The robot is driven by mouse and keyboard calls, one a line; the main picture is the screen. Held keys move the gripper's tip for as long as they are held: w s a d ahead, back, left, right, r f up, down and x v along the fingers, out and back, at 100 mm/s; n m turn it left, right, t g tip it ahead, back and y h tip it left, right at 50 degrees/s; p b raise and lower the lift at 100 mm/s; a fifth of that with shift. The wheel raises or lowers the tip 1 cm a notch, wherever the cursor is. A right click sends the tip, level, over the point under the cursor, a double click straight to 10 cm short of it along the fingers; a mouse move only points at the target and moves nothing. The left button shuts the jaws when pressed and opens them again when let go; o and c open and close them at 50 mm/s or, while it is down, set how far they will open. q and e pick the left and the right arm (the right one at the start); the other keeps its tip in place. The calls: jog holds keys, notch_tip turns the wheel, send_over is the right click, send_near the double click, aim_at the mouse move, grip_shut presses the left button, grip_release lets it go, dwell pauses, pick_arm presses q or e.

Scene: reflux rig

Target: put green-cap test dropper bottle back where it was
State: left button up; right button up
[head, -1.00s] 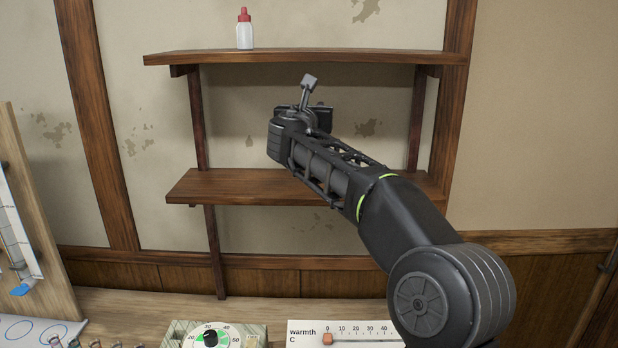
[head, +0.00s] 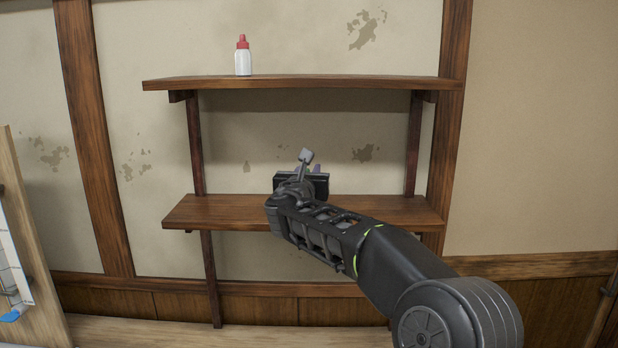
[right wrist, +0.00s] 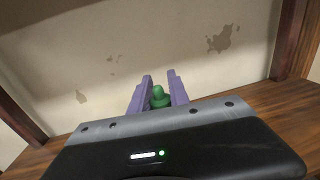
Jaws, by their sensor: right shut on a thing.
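My right gripper (right wrist: 158,90) is shut on the green-cap dropper bottle (right wrist: 159,97). Only the green cap shows between its purple fingers in the right wrist view; the bottle's body is hidden behind the gripper's housing. In the head view my right gripper (head: 308,170) is over the lower shelf (head: 205,212), near its middle. The bottle is hidden there by the gripper. I cannot tell whether its base touches the shelf. My left gripper is not in view.
A red-cap dropper bottle (head: 243,57) stands on the upper shelf (head: 340,82), left of its middle. The upper shelf lies above my right gripper. The lower shelf's visible left part is bare. A wooden board (head: 30,260) stands at the left.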

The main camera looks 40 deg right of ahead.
jog(key=shift+f, duration=0.6)
jog(key=o, duration=0.9)
jog(key=shift+f, duration=0.1)
jog(key=shift+s+a, duration=0.15)
jog(key=shift+a, duration=0.05)
jog(key=shift+b+v, duration=1.95)
jog(key=shift+v, duration=3.8)
